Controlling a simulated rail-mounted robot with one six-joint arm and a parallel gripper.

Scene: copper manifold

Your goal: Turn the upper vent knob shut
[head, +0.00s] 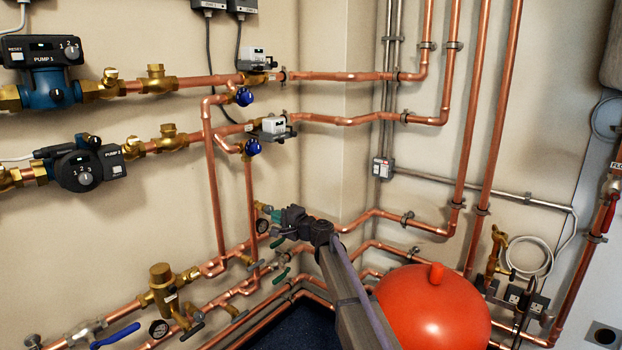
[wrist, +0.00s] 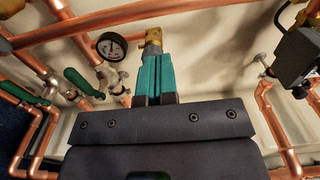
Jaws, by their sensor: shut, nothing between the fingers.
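My gripper (head: 276,217) is shut and empty, near the corner at the lower pipes in the head view. In the wrist view its teal fingers (wrist: 156,62) are together and point at a brass fitting (wrist: 152,34). The fingertips overlap the fitting in the picture, and I cannot tell whether they touch it. No knob is clearly marked as the upper vent knob; part of the fitting is hidden behind the fingers. Two blue round knobs, an upper one (head: 244,97) and a lower one (head: 253,148), sit on the wall pipes above my gripper.
A pressure gauge (wrist: 112,46) is just left of the fingers. A green lever (wrist: 84,83) is further left. Copper pipes (wrist: 100,25) cross close by. A grey-black box (wrist: 298,52) is on the right. A red tank (head: 430,308) stands right of my arm.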

